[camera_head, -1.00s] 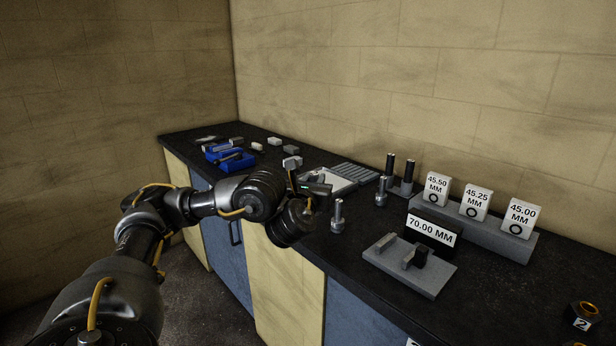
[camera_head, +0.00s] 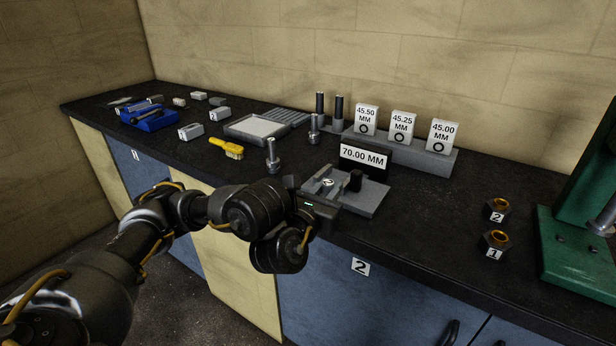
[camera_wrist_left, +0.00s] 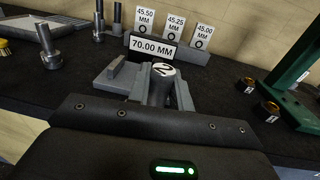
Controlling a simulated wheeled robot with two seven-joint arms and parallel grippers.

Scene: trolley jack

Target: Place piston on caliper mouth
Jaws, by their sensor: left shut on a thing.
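A silver piston (camera_head: 327,182) with a "2" on its top is held upright in my left gripper (camera_head: 318,190), which is shut on it. The piston also shows in the left wrist view (camera_wrist_left: 161,83). The gripper is at the near-left part of the grey caliper plate (camera_head: 366,204). In the wrist view the piston appears right of the light jaw. Whether its base touches the plate is hidden. My right gripper is not in view.
Silver stepped pins (camera_head: 272,156) stand left of the plate. A grey step (camera_head: 408,149) behind carries three size blocks. Two dark rings with brass bores, "2" (camera_head: 497,210) and "1" (camera_head: 493,243), and a green press (camera_head: 585,215) are right. Bench between is clear.

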